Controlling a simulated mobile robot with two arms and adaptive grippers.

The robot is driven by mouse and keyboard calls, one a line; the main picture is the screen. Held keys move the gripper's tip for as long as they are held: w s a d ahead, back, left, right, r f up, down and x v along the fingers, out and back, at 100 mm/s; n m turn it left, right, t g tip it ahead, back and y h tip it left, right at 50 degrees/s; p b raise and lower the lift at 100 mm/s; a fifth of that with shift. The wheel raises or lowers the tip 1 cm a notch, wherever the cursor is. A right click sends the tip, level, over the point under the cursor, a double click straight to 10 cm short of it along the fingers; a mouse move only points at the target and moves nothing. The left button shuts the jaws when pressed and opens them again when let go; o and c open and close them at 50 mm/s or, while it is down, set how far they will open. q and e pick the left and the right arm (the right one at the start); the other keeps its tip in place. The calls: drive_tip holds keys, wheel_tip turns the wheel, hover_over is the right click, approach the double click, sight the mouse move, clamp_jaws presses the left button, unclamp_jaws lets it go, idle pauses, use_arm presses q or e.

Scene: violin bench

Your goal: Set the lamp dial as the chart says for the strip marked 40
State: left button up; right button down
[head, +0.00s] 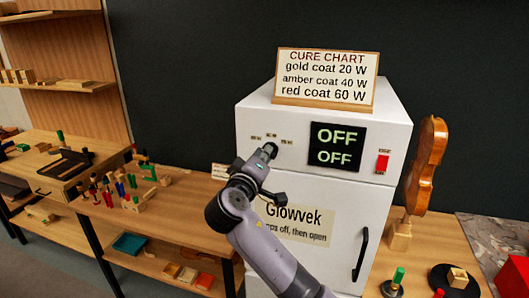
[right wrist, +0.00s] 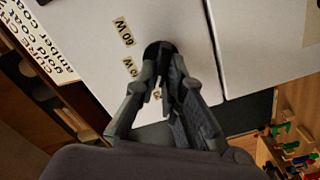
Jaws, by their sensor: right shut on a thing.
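The cure chart (head: 326,78) stands on top of the white lamp cabinet (head: 370,118). It reads gold coat 20 W, amber coat 40 W, red coat 60 W. My right gripper (head: 268,152) is at the upper left of the cabinet front, just below small watt labels (head: 271,136). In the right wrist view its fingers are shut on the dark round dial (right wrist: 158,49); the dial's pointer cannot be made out. The "60 W" label (right wrist: 123,30) shows beside it. The display (head: 338,147) reads OFF on both lines. No strip marked 40 can be made out. My left gripper is not in view.
A red switch (head: 382,163) is right of the display. The cabinet door has a black handle (head: 361,254) and a Glowvek label (head: 300,223). A violin (head: 427,165) stands to the right. Benches with small tools and blocks (head: 130,185) are at the left.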

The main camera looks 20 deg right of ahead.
drive_tip(key=shift+n, duration=0.6)
drive_tip(key=shift+f, duration=0.1)
drive_tip(key=c, duration=1.7)
unclamp_jaws()
drive_tip(key=shift+a, duration=0.1)
drive_tip(key=v, duration=1.2)
